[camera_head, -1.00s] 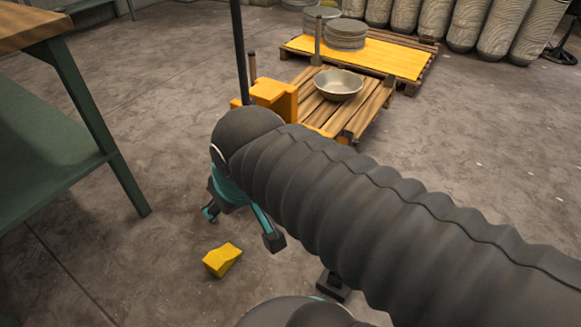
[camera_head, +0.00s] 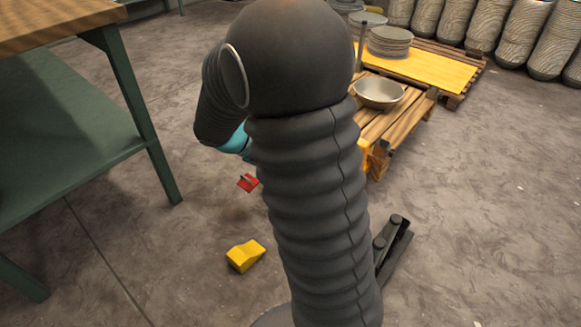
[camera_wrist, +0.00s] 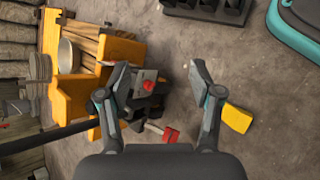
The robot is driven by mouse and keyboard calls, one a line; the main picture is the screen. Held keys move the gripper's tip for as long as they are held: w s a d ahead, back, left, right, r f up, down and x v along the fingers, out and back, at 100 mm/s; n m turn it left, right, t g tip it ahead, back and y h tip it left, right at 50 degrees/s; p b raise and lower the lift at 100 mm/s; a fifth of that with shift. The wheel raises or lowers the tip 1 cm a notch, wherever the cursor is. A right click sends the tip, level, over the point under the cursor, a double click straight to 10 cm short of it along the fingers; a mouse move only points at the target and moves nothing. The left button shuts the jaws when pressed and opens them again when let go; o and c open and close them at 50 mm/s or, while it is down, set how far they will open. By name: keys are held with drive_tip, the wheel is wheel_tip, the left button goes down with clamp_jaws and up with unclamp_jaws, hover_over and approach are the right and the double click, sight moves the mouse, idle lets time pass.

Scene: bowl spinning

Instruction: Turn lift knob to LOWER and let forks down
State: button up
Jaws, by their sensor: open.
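A red knob (camera_wrist: 148,85) sits on a grey plate on the dark unit of the orange-yellow lift truck (camera_wrist: 72,98). My gripper (camera_wrist: 160,68) is open and empty, its fingers spread. The knob shows between the fingers, nearer the left one; I cannot tell how far below them it is or read its setting. In the head view my arm hides the knob and most of the truck. The forks are hidden; a wooden pallet (camera_head: 402,122) with a metal bowl (camera_head: 380,93) stands at the truck.
A red pedal (camera_wrist: 171,135) sticks out near the knob and shows in the head view (camera_head: 248,182). A yellow wedge (camera_head: 245,256) lies on the floor. A green workbench (camera_head: 65,130) stands at left. A yellow-topped pallet (camera_head: 440,72) with stacked plates is behind. Floor at right is mostly clear.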

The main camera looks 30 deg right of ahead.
drive_tip(key=w+d+f+n+t+h, duration=0.1)
drive_tip(key=w+f+n+t+h, duration=0.25)
drive_tip(key=f, duration=0.65)
drive_tip(key=w+d+f+n+t+h, duration=0.1)
drive_tip(key=w+f+n+h, duration=0.1)
drive_tip(key=w+f+n, duration=0.6)
drive_tip(key=w+d+f+n+t+h, duration=0.2)
drive_tip(key=w+f+h, duration=0.15)
drive_tip(key=f, duration=0.95)
drive_tip(key=shift+m+y, duration=0.25)
drive_tip(key=shift+y, duration=0.25)
drive_tip(key=x, duration=0.8)
drive_tip(key=w+x, duration=0.1)
drive_tip(key=x, duration=0.4)
drive_tip(key=shift+r, duration=0.2)
